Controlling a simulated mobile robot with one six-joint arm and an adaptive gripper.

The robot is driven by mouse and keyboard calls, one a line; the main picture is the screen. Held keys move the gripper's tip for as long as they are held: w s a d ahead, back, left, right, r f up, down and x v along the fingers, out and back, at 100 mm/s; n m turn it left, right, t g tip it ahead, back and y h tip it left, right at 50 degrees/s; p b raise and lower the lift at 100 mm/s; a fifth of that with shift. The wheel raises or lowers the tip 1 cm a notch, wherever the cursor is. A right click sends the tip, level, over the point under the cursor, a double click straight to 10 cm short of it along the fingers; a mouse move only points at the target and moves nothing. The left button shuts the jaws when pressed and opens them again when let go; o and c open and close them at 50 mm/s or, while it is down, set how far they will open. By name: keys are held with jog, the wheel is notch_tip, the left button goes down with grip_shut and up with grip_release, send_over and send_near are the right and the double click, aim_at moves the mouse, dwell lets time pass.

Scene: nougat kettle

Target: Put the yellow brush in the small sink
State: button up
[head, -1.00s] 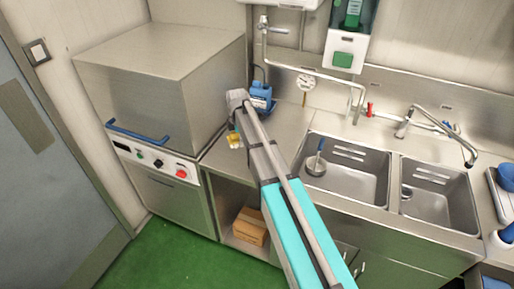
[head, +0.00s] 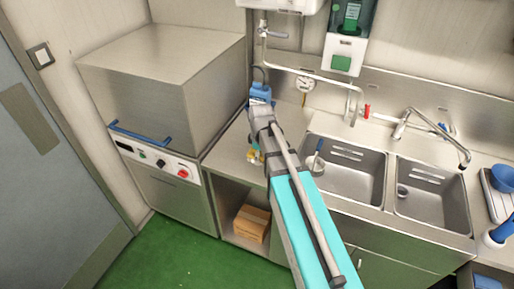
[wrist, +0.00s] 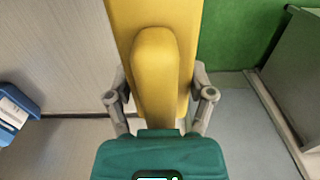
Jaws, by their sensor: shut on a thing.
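The yellow brush (wrist: 155,65) fills the upper middle of the wrist view. My gripper (wrist: 161,95) is shut on it, with one finger on each side. The small sink (head: 436,208) is the right-hand steel basin. It looks empty and lies well to the right of my gripper.
The larger basin (head: 345,190) lies between, with a blue-handled ladle (head: 317,163) in it. A curved tap (head: 436,133) reaches over the small sink. A blue bottle (head: 260,92) stands behind my arm. A steel machine (head: 160,90) stands left.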

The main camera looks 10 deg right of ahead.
jog(key=w+f+b, duration=0.2)
jog(key=w, duration=0.2)
jog(key=w+f+b, duration=0.3)
jog(key=w, duration=0.1)
jog(key=w+f+b, duration=0.3)
jog(key=w, duration=0.1)
jog(key=shift+w+d+f, duration=0.15)
jog(key=shift+w, duration=0.05)
jog(key=shift+w+f+b, duration=0.4)
jog(key=shift+b, duration=0.15)
jog(key=shift+w+f+b, duration=0.4)
jog(key=shift+f+b, duration=0.1)
jog(key=shift+b, duration=0.05)
jog(key=shift+f+b, duration=1.45)
jog(key=shift+f, duration=0.15)
